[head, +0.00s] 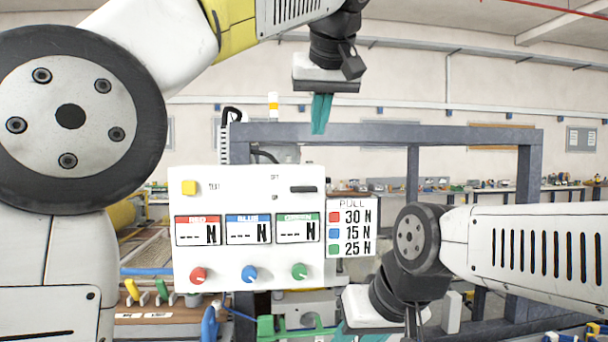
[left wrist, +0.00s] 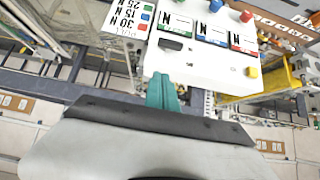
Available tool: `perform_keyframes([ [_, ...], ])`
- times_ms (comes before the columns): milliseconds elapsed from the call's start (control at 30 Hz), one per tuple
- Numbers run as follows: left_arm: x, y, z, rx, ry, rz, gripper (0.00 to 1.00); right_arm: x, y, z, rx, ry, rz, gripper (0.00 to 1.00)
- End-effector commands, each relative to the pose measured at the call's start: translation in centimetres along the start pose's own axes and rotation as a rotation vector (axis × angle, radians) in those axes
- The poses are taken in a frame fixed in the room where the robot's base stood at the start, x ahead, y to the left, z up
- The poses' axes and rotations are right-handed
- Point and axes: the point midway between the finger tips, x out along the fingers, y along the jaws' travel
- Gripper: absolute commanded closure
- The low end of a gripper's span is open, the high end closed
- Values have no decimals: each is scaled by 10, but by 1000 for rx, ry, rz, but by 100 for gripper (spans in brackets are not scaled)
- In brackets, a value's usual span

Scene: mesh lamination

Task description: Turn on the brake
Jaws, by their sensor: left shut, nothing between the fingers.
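A white control panel (head: 250,268) faces me in the head view; it shows upside down in the left wrist view (left wrist: 205,72). At its upper right is a black switch or slot (head: 303,189) with small labels that I cannot read surely; it also shows in the left wrist view (left wrist: 170,45). No part is legibly marked as a brake. My left gripper (head: 321,113) is shut and empty, its teal fingers pointing down above the panel's upper right, apart from the switch; they show in the left wrist view (left wrist: 162,92). My right gripper (head: 345,330) is low, its fingers mostly cut off.
The panel carries a yellow button (head: 189,187), three displays, and red (head: 198,275), blue (head: 249,273) and green (head: 299,271) knobs. A pull-force sign (head: 351,228) adjoins its right side. A grey frame (head: 390,135) stands behind. Coloured clamps or levers (head: 133,290) sit lower left.

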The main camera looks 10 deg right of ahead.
Motion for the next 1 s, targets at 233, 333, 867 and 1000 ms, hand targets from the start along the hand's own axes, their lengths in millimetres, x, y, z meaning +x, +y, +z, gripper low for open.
perform_keyframes([
  [233,47,-1,1,1,-4,-4,100,0,0,0,0,0,0,64],
  [333,69,-2,0,0,-2,-5,100,0,0,0,0,0,0,64],
  [867,120,-1,28,0,0,0,100,0,0,0,0,0,0,64],
  [1000,121,0,28,0,0,0,100,0,0,0,0,0,0,64],
])
